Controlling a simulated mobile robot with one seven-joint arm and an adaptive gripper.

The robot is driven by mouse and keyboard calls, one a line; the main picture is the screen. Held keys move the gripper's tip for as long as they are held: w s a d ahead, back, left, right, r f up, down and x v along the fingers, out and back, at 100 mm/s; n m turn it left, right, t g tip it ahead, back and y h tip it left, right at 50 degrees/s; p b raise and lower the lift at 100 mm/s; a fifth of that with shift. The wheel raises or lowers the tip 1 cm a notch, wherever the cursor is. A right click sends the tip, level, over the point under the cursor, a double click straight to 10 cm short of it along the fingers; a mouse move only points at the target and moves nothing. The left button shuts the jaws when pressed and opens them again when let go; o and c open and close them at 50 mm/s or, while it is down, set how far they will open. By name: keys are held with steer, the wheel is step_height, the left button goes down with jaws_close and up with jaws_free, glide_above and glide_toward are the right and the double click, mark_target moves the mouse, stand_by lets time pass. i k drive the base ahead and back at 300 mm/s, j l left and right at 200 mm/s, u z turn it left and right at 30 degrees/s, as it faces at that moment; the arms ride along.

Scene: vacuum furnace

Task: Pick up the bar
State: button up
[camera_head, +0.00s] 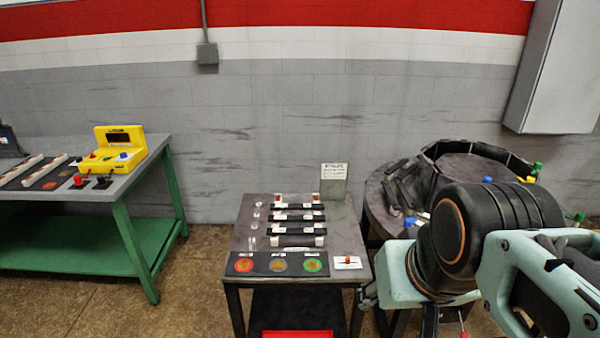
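Several dark bars lie crosswise in a row on the small middle table (352,236), with white blocks at their ends. The nearest bar (298,241) looks thicker and greyer than the black one behind it (297,230). Which of them is the task's bar I cannot tell. My arm fills the lower right of the view, to the right of this table. No gripper fingers can be made out, and nothing is seen touching the bars.
In front of the bars lies a black panel (261,264) with red, tan and green circles. A sign (334,183) stands at the table's back right. A round dark table (375,208) with clutter is at right. A green workbench (125,200) with a yellow device (118,148) is at left.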

mark_target(301, 205)
steer(key=i+j, duration=0.15)
steer(key=i, duration=0.25)
steer(key=i+j, duration=0.15)
steer(key=i, duration=0.2)
steer(key=i+j, duration=0.2)
steer(key=i, duration=0.2)
steer(key=k, duration=0.6)
steer(key=i, duration=0.6)
steer(key=k, duration=0.6)
steer(key=i, duration=0.25)
